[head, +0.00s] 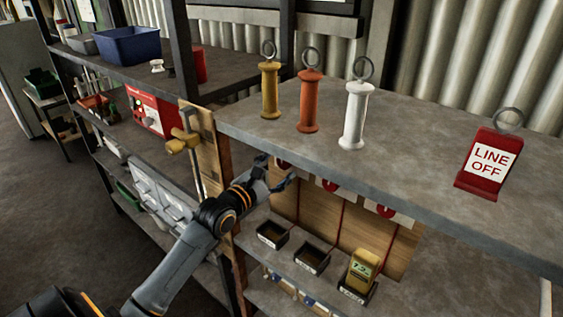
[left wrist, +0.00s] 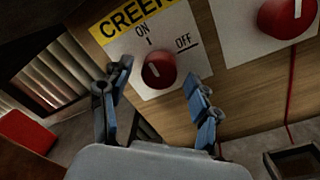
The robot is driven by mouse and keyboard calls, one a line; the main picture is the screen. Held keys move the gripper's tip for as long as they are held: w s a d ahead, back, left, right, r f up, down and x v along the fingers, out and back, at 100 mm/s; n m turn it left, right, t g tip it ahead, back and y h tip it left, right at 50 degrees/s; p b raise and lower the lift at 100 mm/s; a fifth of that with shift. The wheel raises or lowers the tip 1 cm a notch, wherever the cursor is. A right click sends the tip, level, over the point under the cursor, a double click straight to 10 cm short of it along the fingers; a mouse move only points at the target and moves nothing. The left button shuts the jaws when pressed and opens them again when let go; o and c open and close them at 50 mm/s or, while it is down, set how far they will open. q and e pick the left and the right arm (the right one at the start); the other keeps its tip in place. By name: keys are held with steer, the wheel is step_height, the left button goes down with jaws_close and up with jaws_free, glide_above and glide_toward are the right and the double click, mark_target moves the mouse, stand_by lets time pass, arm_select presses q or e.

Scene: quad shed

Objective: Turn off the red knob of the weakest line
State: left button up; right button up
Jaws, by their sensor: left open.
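In the left wrist view a red knob (left wrist: 158,70) sits on a white plate under a yellow label reading "CREEK", partly cut off. The plate is marked ON and OFF; the knob's short white mark seems to point toward ON. A second red knob (left wrist: 287,16) is at the upper right. In the head view red knobs (head: 385,211) line a wooden board under the grey shelf, partly hidden. My left gripper (head: 284,172) is open; in its wrist view (left wrist: 158,98) the fingers stand either side of the CREEK knob, apparently short of it. A yellow meter (head: 362,268) stands in the right tray; its digits are unclear.
On the shelf top (head: 420,160) stand yellow (head: 270,90), orange (head: 309,102) and white (head: 354,116) handles with rings, and a red "LINE OFF" tag (head: 486,164). Small trays (head: 311,260) sit below the board. A wooden post with a yellow-handled lever (head: 184,142) is left of my gripper.

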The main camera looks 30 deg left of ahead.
arm_select(q)
steer(key=shift+w, duration=0.6)
steer(key=c, duration=1.2)
